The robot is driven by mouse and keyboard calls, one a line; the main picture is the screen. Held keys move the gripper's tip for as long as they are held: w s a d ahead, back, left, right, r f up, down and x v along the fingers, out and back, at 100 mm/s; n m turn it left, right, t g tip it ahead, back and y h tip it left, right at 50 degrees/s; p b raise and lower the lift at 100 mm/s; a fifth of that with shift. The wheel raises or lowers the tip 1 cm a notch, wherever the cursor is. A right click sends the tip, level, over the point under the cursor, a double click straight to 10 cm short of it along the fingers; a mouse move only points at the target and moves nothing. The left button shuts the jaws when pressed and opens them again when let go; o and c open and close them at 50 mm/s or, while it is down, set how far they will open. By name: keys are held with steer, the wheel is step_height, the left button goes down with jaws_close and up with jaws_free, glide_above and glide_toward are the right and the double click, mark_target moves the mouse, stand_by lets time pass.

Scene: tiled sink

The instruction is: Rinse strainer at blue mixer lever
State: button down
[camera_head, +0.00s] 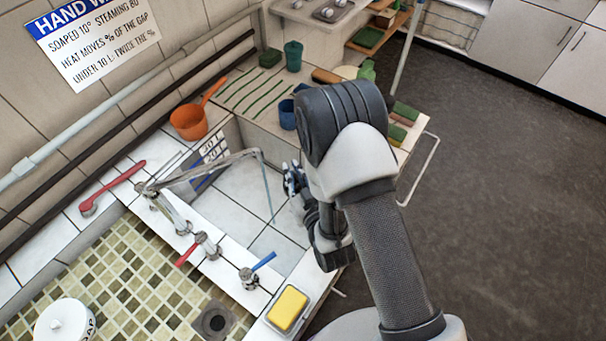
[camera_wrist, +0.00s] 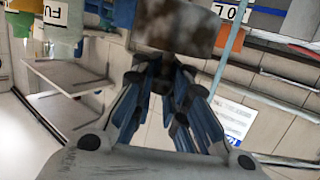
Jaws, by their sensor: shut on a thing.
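My gripper (camera_head: 294,184) is over the tiled basin, right of the faucet, partly hidden by my arm. In the wrist view my gripper's fingers (camera_wrist: 160,72) close on a brown-and-white stained piece (camera_wrist: 175,25), which seems to be the strainer; its full shape is cut off. In the head view I cannot make out the strainer. The blue mixer lever (camera_head: 263,262) is on the white ledge, below and left of my gripper. The faucet spout (camera_head: 205,170) reaches toward my gripper. A thin pale-blue line (camera_head: 267,195), possibly water, drops from its end, just left of my gripper.
A red lever (camera_head: 188,252) is left of the blue one. A yellow sponge (camera_head: 288,307) sits on the near corner. An orange pot (camera_head: 189,122), blue cup (camera_head: 287,114) and green cup (camera_head: 293,56) stand behind. The grey floor (camera_head: 510,200) at right is clear.

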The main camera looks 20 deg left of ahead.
steer(key=a+f+b, duration=0.1)
steer(key=a, duration=0.5)
steer(key=shift+w+a+f+b, duration=0.15)
steer(key=shift+w+a+b, duration=0.15)
steer(key=shift+a+b, duration=0.1)
steer(key=shift+w, duration=0.1)
stand_by(0.4)
steer(key=shift+w+b, duration=0.3)
steer(key=shift+w, duration=0.2)
steer(key=shift+s, duration=0.15)
steer(key=shift+s, duration=0.5)
steer(key=shift+w+b, duration=0.15)
steer(key=shift+b, duration=0.15)
steer(key=shift+w, duration=0.5)
steer(key=shift+s+b, duration=0.15)
steer(key=shift+b, duration=0.2)
